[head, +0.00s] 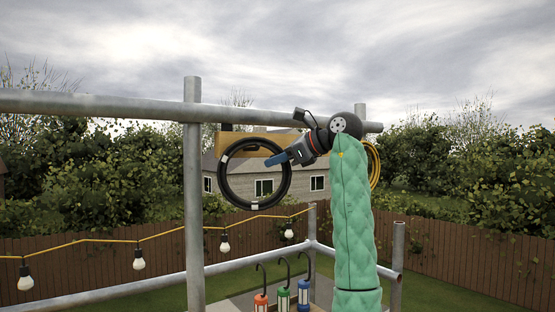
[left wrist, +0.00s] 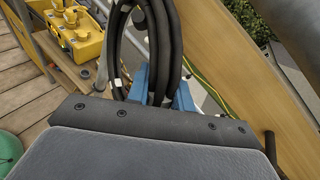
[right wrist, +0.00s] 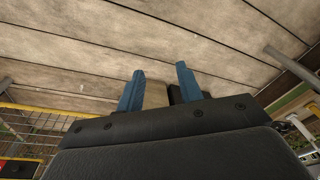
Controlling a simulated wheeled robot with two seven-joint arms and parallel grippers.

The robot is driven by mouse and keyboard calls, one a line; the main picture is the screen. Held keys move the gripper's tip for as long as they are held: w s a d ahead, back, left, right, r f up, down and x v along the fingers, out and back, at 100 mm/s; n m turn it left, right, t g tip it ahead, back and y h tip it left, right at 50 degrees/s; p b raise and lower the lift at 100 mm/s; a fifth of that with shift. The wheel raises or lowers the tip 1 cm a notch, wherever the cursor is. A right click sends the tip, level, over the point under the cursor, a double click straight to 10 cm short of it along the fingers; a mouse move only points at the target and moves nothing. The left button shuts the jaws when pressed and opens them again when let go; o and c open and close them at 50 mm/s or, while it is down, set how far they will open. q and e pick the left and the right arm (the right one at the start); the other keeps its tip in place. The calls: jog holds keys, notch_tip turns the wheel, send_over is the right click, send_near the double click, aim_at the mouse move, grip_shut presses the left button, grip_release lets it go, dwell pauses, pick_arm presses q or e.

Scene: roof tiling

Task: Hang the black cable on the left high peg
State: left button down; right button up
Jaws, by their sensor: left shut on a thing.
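The black cable (head: 228,186) is a coil hanging in front of a wooden board (head: 262,143), beneath the scaffold rail. My left gripper (head: 285,157) is shut on the coil's upper right side. In the left wrist view its blue fingers (left wrist: 160,90) close around several strands of the black cable (left wrist: 172,40); the wooden board (left wrist: 235,70) runs along the right. A dark peg-like end (left wrist: 270,147) shows near that board; I cannot tell which peg it is. Whether the coil touches a peg is unclear. My right gripper (right wrist: 158,85) is open, above wooden planks, and out of the head view.
A scaffold post (head: 194,230) stands left of the coil, and a rail (head: 90,104) crosses above. A yellow coil (head: 374,165) hangs behind my arm. Several hooked lamps (head: 283,298) stand below. A bulb string (head: 100,240) crosses the left.

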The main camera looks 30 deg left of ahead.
jog(key=shift+s+f, duration=0.1)
jog(key=shift+s, duration=0.3)
pick_arm(q)
jog(key=c, duration=1.1)
grip_release()
jog(key=shift+c, duration=0.2)
jog(key=shift+d, duration=0.2)
jog(key=b+v, duration=0.2)
jog(key=v, duration=0.5)
jog(key=shift+d+r, duration=0.15)
jog(key=shift+d, duration=0.05)
pick_arm(e)
notch_tip(320, 180, up, 9)
jog(key=shift+s, duration=0.4)
